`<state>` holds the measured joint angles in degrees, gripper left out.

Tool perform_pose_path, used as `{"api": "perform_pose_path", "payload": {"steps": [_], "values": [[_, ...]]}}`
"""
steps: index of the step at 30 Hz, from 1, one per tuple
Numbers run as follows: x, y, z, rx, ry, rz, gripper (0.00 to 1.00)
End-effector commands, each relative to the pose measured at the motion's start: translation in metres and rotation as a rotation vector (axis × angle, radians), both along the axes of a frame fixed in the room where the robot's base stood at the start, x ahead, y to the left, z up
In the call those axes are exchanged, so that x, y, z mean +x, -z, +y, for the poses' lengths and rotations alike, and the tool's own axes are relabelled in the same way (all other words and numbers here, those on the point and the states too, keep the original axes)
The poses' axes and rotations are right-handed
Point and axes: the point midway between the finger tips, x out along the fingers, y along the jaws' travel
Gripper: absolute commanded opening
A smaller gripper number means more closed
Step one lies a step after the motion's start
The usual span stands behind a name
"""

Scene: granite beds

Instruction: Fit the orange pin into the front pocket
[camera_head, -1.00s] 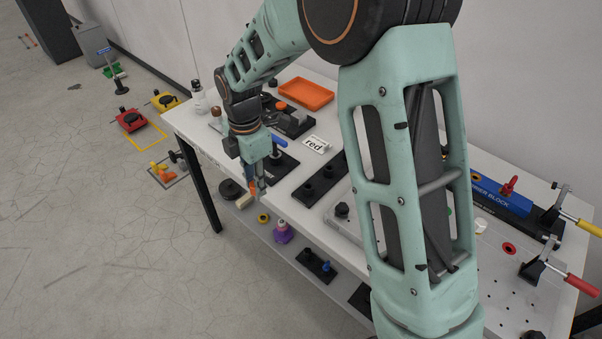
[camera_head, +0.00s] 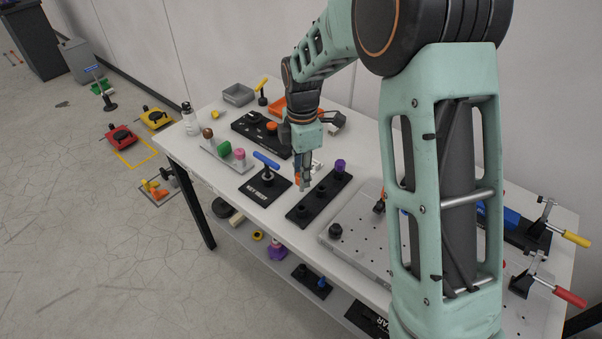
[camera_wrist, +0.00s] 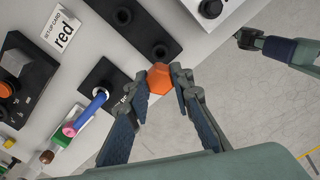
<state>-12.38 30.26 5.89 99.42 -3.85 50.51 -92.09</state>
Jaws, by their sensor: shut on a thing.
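My gripper (camera_head: 304,185) is shut on the orange pin (camera_wrist: 158,79), whose six-sided orange head shows between the fingertips in the wrist view. Only a little of the pin (camera_head: 298,178) shows in the head view. The gripper hangs above the table near the black block (camera_head: 325,201), which has a row of round pockets. A purple pin (camera_head: 340,164) stands at its back end. In the wrist view, the round pocket (camera_wrist: 160,51) at the block's front end lies just beyond the orange head and looks empty. The pin's lower end is hidden, and I cannot tell its height above the block.
A black plate with a blue T-handle (camera_head: 266,160) stands left of the block. A grey perforated plate (camera_head: 352,243) with a black knob (camera_head: 335,230) lies to the right. A "red" setup card (camera_wrist: 62,33) lies behind. Clamps with yellow and red handles (camera_head: 570,293) stand far right.

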Motion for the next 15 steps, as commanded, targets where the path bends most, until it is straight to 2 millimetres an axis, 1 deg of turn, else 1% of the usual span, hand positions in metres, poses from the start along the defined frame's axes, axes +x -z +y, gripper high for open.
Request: {"api": "perform_pose_path", "payload": {"steps": [5,15], "values": [[0.000,0.013,0.000,0.000,0.000,0.001,0.00],[0.000,0.048,0.000,0.000,-0.001,0.001,0.00]]}}
